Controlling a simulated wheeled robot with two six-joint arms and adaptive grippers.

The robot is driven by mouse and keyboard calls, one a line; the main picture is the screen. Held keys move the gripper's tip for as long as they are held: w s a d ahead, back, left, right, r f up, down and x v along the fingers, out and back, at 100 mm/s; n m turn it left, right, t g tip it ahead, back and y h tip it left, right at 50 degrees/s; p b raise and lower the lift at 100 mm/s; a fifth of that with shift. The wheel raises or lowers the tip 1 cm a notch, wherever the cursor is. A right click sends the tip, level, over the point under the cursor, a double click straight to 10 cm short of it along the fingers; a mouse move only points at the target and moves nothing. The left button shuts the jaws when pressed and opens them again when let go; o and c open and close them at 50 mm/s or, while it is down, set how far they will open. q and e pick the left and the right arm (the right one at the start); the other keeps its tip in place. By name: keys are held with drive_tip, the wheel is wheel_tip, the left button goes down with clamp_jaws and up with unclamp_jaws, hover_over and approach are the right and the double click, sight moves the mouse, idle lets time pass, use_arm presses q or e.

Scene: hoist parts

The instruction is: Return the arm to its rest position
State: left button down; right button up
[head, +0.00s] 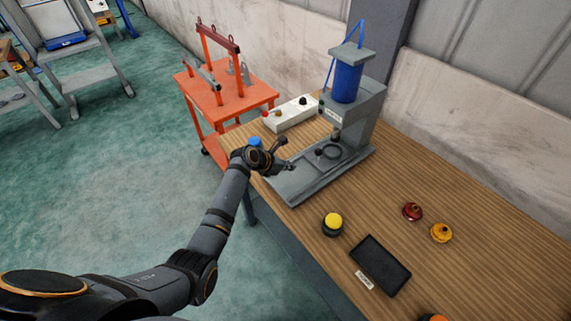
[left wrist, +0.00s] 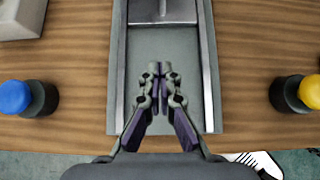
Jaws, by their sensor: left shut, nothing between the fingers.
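My left arm reaches in from the left in the head view, and its gripper (head: 288,166) is over the near end of the grey press (head: 304,182) on the wooden bench. In the left wrist view the left gripper (left wrist: 160,70) is shut, with its fingers together and nothing between them, above the press's grey base plate (left wrist: 190,112). I cannot tell the exact height of the fingers above the plate. My right gripper does not show in either view.
A blue button (head: 255,141) and a yellow button (head: 333,222) flank the press. A white control box (head: 290,114), a black tablet (head: 380,265), a red part (head: 412,211) and an orange-yellow part (head: 441,232) are on the bench. An orange cart (head: 223,100) stands behind.

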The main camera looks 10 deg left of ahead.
use_arm(q)
drive_tip(key=shift+s+a+r, duration=0.25)
drive_tip(key=shift+s+r, duration=0.05)
drive_tip(key=shift+r, duration=0.05)
drive_tip(key=shift+s+a+r, duration=0.4)
drive_tip(key=shift+s, duration=0.05)
drive_tip(key=shift+w, duration=0.1)
